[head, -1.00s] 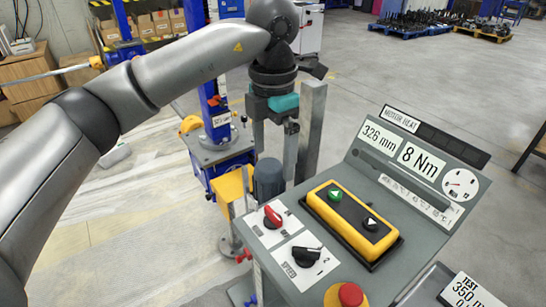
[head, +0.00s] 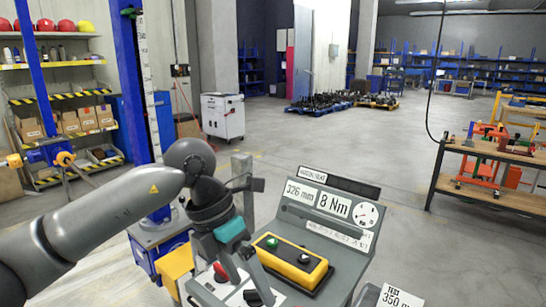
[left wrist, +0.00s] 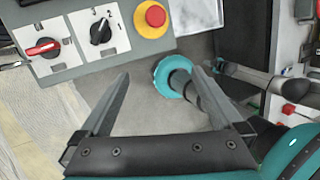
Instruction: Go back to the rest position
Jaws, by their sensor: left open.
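My left gripper (head: 245,278) hangs over the left part of the grey control panel (head: 306,222) in the head view. In the left wrist view its two fingers (left wrist: 160,85) are spread apart with nothing between them. Beyond the fingers the panel edge shows a red rotary switch (left wrist: 42,48), a black rotary switch (left wrist: 101,30) and a red emergency button (left wrist: 155,15). The yellow pendant with green and black buttons (head: 292,262) lies on the panel, right of the gripper. The panel displays (head: 318,200) read 326 mm and 8 Nm.
A blue jack frame (head: 148,85) stands left behind my arm. A grey post (head: 242,190) rises behind the panel. A white cabinet (head: 223,116) and a wooden workbench (head: 490,172) stand farther back.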

